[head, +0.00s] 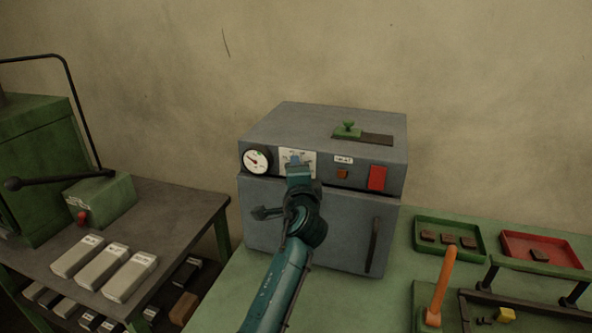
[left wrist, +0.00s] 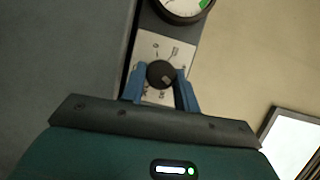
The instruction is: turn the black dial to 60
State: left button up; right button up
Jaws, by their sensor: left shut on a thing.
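The black dial (left wrist: 161,74) sits on a pale scale plate, which shows in the head view (head: 311,157) on the front of the grey oven-like box (head: 330,222). In the head view my left gripper (head: 298,165) reaches up to the plate and hides the dial. In the left wrist view its blue fingers (left wrist: 161,88) are shut on the dial, one on each side. The scale marks are too small and partly covered to read, so the dial's setting cannot be told. My right gripper is out of view.
A round gauge (head: 256,160) is left of the plate. A red switch (head: 377,178) and a small brown button (head: 342,173) are right of it. A green-knobbed slider (head: 347,130) is on top. Green (head: 419,243) and red trays (head: 510,255) stand right of the box.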

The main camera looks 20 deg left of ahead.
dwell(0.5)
pick_arm(q)
jog(key=o, duration=1)
jog(key=shift+c, duration=0.2)
jog(key=shift+s, duration=0.1)
